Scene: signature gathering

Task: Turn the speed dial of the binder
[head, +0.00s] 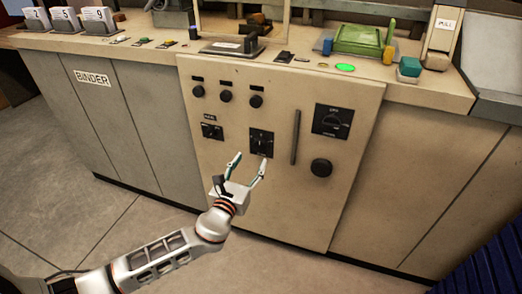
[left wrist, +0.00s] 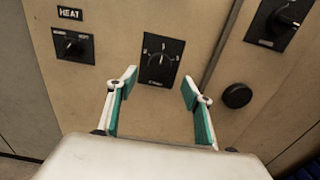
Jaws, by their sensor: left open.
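The binder's front panel (head: 230,95) is beige and carries several black dials. A dial on a black square plate (head: 261,142) sits at the middle of the panel; its small lettering is too small to read surely. In the left wrist view this dial (left wrist: 160,59) is near the top centre, its pointer roughly upright. My left gripper (head: 250,160) is open and empty, in front of the panel just below and left of that dial. In the wrist view its two green-padded fingers (left wrist: 159,80) stand apart, one to each side below the dial, not visibly touching it.
The HEAT dial (left wrist: 73,46) is left of the middle dial. A vertical slot (head: 295,137), a larger dial (head: 332,121) and a round black knob (head: 321,167) lie to the right. Three small knobs (head: 226,96) are above.

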